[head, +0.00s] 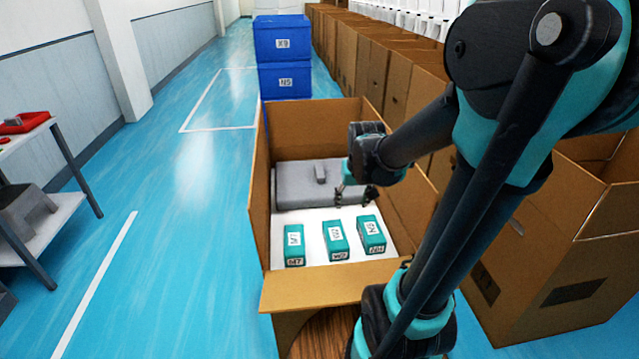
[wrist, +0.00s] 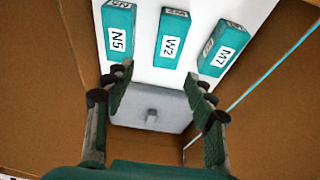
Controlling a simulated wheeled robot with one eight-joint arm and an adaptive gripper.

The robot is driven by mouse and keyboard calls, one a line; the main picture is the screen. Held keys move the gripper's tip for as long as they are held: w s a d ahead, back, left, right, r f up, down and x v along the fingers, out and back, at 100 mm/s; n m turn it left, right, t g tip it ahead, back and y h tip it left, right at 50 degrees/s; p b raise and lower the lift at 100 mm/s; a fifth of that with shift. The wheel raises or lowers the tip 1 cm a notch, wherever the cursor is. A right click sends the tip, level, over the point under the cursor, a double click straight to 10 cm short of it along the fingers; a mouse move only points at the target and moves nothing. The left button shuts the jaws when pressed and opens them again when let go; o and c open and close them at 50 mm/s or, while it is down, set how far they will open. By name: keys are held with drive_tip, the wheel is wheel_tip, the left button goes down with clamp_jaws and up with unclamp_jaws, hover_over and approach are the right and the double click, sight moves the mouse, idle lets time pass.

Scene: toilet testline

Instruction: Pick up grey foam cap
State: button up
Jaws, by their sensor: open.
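The grey foam cap (head: 300,183) is a flat grey block with a small raised knob on top. It lies in the far part of an open cardboard box. In the wrist view the grey foam cap (wrist: 168,111) shows between and beyond the fingers, with its knob near the middle. My gripper (head: 355,195) is open and empty above the box, near the cap's right front edge in the head view. In the wrist view my gripper (wrist: 158,83) has its two fingers spread wide. My arm hides part of the box's right side.
Three teal labelled boxes, M7 (head: 294,245), W2 (head: 336,240) and N5 (head: 371,234), stand on a white surface in front of the cap. The cardboard box (head: 258,190) has upright walls. Blue crates (head: 283,60) stand behind, more cartons (head: 545,255) at right.

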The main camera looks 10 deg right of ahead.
drive_tip(key=w+r, duration=0.4)
drive_tip(key=w, duration=1)
drive_tip(key=g, duration=0.3)
hover_over(320, 171)
wheel_tip(320, 171, down, 5)
drive_tip(key=f, duration=1.2)
drive_tip(key=shift+s+a, duration=0.15)
drive_tip(key=shift+a, duration=0.05)
drive_tip(key=shift+w+d+f, duration=0.1)
drive_tip(key=shift+w+f, duration=0.05)
drive_tip(key=shift+f, duration=1.15)
drive_tip(key=shift+w+d+f, duration=0.1)
drive_tip(key=shift+w+f, duration=0.05)
drive_tip(key=shift+f, duration=1.15)
clamp_jaws()
